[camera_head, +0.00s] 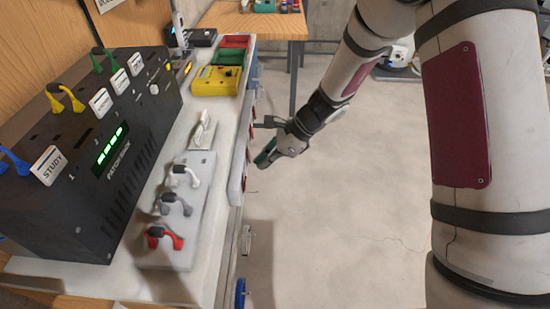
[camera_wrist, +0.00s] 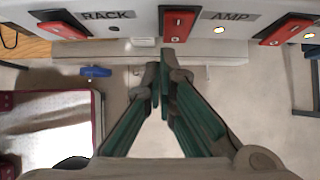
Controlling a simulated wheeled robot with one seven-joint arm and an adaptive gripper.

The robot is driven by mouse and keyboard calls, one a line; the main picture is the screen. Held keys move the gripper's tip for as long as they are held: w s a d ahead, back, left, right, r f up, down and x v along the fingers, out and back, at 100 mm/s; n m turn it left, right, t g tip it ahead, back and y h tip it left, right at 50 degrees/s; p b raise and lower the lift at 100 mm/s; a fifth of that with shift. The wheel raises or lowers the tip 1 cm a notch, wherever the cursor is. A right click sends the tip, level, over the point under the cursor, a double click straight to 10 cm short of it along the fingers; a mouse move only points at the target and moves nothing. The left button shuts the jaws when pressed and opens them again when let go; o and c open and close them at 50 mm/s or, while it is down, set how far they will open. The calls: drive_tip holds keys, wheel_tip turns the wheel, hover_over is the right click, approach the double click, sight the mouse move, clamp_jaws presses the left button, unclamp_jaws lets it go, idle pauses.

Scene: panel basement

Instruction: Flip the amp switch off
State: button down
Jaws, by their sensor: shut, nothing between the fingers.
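In the wrist view, a pale panel has an AMP label (camera_wrist: 230,16) with a lit yellowish lamp under it. A red rocker switch (camera_wrist: 178,22) sits just left of that label; its exact tilt is hard to tell. My gripper (camera_wrist: 160,72) is shut and empty, its green-sided fingers pointing at the panel, with the tips just below this switch in the picture. I cannot tell whether they touch it. In the head view, my gripper (camera_head: 265,158) is beside the bench's side face, where small red switches (camera_head: 250,130) show edge-on.
A second red switch (camera_wrist: 62,28) sits left of the RACK label (camera_wrist: 108,14), whose lamp looks dark. A third red switch (camera_wrist: 286,29) is at the right, beside a lit lamp. A black patch box (camera_head: 110,150) and a yellow box (camera_head: 216,80) stand on the bench.

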drive_tip(key=shift+a, duration=0.15)
drive_tip(key=shift+a+r+y, duration=0.35)
drive_tip(key=shift+r+y, duration=0.25)
idle(0.7)
drive_tip(key=d+r, duration=0.2)
drive_tip(key=d, duration=0.4)
drive_tip(key=d+r, duration=0.3)
drive_tip(key=d, duration=0.3)
drive_tip(key=shift+s+r, duration=0.2)
drive_tip(key=shift+r, duration=0.05)
drive_tip(key=shift+d, duration=0.1)
